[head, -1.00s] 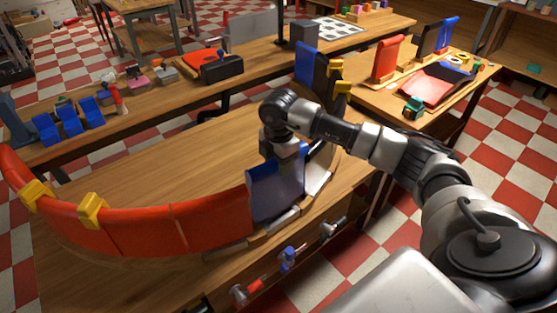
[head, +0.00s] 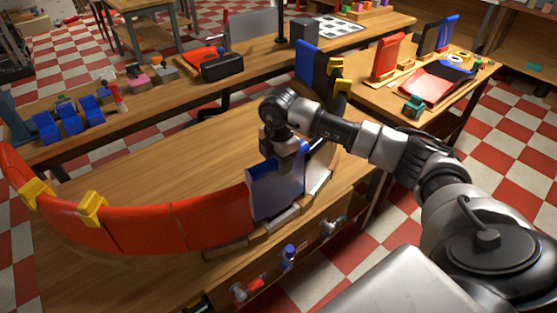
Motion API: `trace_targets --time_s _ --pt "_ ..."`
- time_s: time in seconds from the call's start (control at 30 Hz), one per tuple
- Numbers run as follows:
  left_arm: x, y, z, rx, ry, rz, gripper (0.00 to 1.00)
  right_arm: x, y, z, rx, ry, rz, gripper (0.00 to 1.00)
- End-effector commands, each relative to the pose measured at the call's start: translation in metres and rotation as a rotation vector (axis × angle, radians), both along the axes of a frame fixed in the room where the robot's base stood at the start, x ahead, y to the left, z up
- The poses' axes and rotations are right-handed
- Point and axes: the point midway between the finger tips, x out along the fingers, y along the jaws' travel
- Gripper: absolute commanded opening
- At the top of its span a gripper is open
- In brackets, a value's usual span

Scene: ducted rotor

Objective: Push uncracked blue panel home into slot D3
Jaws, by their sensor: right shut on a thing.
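The blue panel (head: 272,194) stands upright in the curved ring base on the table, right beside the end of the row of red panels (head: 214,218). My right gripper (head: 283,166) comes down from above and is shut on the panel's top edge. The fingertips are partly hidden by the gripper body and the panel. The base (head: 283,219) shows below the panel, and an empty stretch of it shows to the right. Slot markings are too small to read, and I cannot tell whether the panel is fully seated. My left gripper is not in view.
Yellow clamps (head: 93,208) sit on the red panels at the left, and more clamps (head: 341,86) are near another blue panel (head: 308,62) on the far side. Tools with red and blue handles (head: 288,256) hang at the table's front edge. The table inside the ring is bare.

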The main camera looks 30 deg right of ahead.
Motion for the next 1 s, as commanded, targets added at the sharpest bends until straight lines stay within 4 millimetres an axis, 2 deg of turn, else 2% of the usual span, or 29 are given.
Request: trace_targets --time_s 1.0 --pt "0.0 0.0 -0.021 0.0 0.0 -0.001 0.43 0.0 0.0 -0.032 0.0 -0.001 0.0 0.22"
